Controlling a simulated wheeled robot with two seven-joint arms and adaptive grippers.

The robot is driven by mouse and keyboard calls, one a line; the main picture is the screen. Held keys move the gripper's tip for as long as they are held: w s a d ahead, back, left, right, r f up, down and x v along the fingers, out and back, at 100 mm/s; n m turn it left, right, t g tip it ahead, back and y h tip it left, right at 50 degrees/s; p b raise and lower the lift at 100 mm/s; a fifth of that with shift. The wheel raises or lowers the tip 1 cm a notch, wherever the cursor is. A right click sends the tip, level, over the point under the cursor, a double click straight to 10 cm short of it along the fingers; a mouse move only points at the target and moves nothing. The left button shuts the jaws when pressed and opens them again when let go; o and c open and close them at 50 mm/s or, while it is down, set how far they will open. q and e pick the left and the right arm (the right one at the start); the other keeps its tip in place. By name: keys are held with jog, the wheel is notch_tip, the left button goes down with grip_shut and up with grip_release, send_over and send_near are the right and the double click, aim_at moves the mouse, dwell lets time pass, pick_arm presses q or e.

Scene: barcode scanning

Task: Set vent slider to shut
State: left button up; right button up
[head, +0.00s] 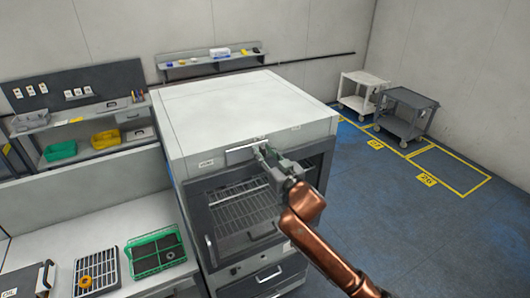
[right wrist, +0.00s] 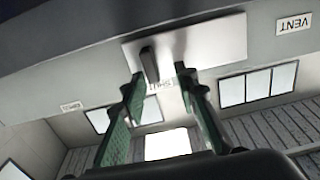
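The vent slider shows in the right wrist view as a pale plate (right wrist: 205,48) with a dark upright knob (right wrist: 149,66) near its left end. A "VENT" label (right wrist: 294,25) is upside down to its right. In the head view the slider plate (head: 243,150) is on the cabinet's upper front edge. My right gripper (head: 263,150) is at the plate's right end. In the wrist view its green fingers (right wrist: 162,78) are apart, with the knob just beyond the tips, nearer the left finger. I cannot tell whether they touch. Small lettering between the fingers is partly hidden. My left gripper is out of view.
The cabinet (head: 250,100) has a glass door (head: 240,208) with a wire rack inside, below my gripper. A bench (head: 120,225) on the left holds a green crate (head: 157,254) and a black grid tray (head: 97,272).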

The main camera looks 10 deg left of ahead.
jog(key=shift+w+d, duration=0.1)
jog(key=shift+d, duration=0.05)
jog(key=shift+d, duration=0.15)
jog(key=v, duration=1.1)
jog(key=shift+s, duration=0.4)
jog(key=shift+f, duration=0.1)
